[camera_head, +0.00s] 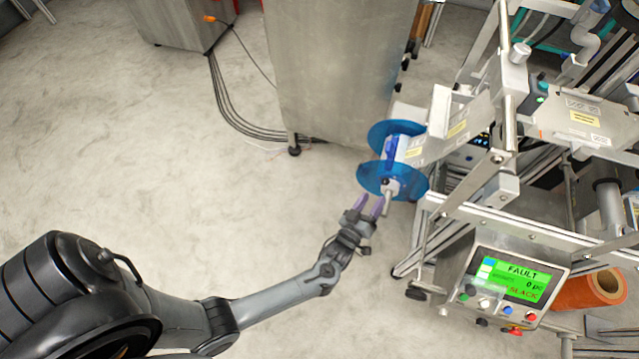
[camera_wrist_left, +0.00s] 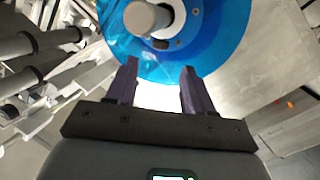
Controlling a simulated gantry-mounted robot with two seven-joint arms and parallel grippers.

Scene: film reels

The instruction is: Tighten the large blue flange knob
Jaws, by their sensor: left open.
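Two translucent blue flanges of a reel sit one behind the other on the machine's side; the near flange (camera_head: 370,178) faces my left arm. At its centre is a pale hub with a grey cylindrical knob or shaft end (camera_head: 388,202) sticking out. In the left wrist view the blue flange (camera_wrist_left: 222,40) fills the top and the round grey end (camera_wrist_left: 146,18) shows near the top edge. My left gripper (camera_head: 369,206) is open and empty just below the flange. Its two purple fingers (camera_wrist_left: 159,68) point toward the flange, with the grey end beyond them. My right gripper is out of view.
A metal cabinet (camera_head: 338,75) stands behind the reel. The floor (camera_head: 170,170) at left is open, with cables near the cabinets.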

